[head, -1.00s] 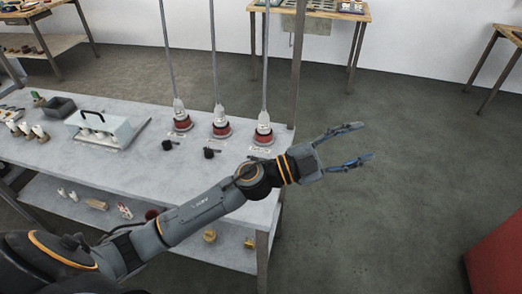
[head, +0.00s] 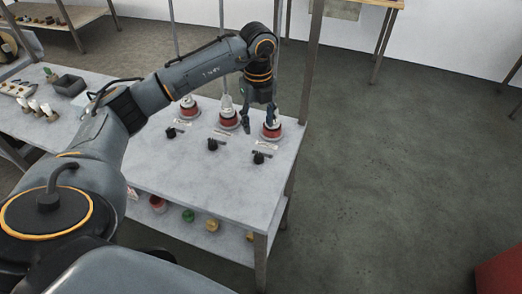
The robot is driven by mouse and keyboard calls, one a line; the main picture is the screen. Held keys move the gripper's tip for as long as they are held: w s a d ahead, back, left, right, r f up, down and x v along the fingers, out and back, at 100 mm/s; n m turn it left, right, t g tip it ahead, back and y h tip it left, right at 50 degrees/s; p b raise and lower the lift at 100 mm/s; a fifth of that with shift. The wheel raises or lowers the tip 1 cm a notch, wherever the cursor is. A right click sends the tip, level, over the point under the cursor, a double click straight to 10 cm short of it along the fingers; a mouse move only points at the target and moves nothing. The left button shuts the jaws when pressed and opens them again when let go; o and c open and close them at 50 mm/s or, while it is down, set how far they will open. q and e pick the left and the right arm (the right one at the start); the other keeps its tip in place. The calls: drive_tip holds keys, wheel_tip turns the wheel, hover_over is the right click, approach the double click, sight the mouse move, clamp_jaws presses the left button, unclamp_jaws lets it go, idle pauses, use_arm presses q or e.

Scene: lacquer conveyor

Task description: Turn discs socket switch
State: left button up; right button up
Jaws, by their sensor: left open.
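Three red, round socket units stand in a row near the table's right end: a left one (head: 188,112), a middle one (head: 228,122) and a right one (head: 271,132). In front of each is a small black switch: left (head: 171,133), middle (head: 212,145) and right (head: 259,158). My left gripper (head: 260,127) is open and points down between the middle and right units, behind the right switch. It overlaps part of the right unit in the view; I cannot tell if it touches. My right gripper is not in view.
The grey table (head: 215,185) has clear room in front of the switches. A dark tray (head: 69,86) and several white-topped pieces (head: 42,109) are at the left. Metal posts rise behind the units. Coloured pieces lie on the lower shelf (head: 225,239).

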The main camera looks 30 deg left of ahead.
sight(259, 154)
use_arm(q)
wheel_tip(259, 154, down, 13)
drive_tip(key=shift+p, duration=1.15)
clamp_jaws()
